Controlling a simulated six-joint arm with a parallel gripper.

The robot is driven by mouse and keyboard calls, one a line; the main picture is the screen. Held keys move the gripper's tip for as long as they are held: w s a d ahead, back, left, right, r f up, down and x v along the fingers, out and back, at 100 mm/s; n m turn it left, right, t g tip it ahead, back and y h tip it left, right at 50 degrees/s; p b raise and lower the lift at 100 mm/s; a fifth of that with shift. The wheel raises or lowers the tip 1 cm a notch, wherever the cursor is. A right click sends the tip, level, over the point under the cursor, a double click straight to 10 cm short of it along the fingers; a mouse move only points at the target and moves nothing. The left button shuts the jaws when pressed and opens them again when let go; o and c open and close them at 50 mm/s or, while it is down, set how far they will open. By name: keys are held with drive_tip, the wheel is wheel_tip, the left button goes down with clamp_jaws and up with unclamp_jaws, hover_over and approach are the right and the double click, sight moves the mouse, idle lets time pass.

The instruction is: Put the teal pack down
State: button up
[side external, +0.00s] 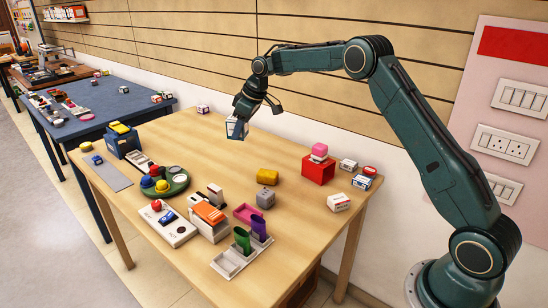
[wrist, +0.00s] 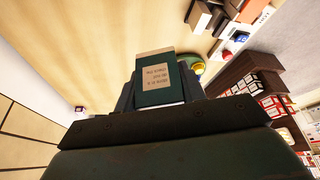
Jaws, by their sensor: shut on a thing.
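My gripper (side external: 241,112) is shut on the teal pack (side external: 236,128). The pack is a small box, bluish with pale faces in the side view, and it hangs below the fingers near the wooden table's (side external: 225,165) far edge. In the wrist view the pack (wrist: 172,90) is dark teal with a beige printed label and sits between my gripper's fingers (wrist: 160,98). The fingers hide its sides. No clear contact shadow shows under it, so I cannot tell the exact gap to the tabletop.
Below the pack the tabletop is bare. The wall runs behind.

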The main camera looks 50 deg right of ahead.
drive_tip(key=s+d+n+g+y, duration=0.15)
drive_tip(key=s+n, duration=0.45)
drive_tip(key=s, duration=0.6)
drive_tip(key=n+g+y, duration=0.1)
drive_tip(key=n+g, duration=0.2)
drive_tip(key=n, duration=0.4)
hover_over(301, 227)
drive_tip(key=d, duration=0.2)
drive_tip(key=shift+a+r+t, duration=0.2)
drive_tip(key=shift+t, duration=0.05)
wheel_tip(301, 227, down, 16)
drive_tip(key=shift+r, duration=0.1)
drive_tip(key=shift+f, duration=2.1)
drive_tip(key=shift+f, duration=0.15)
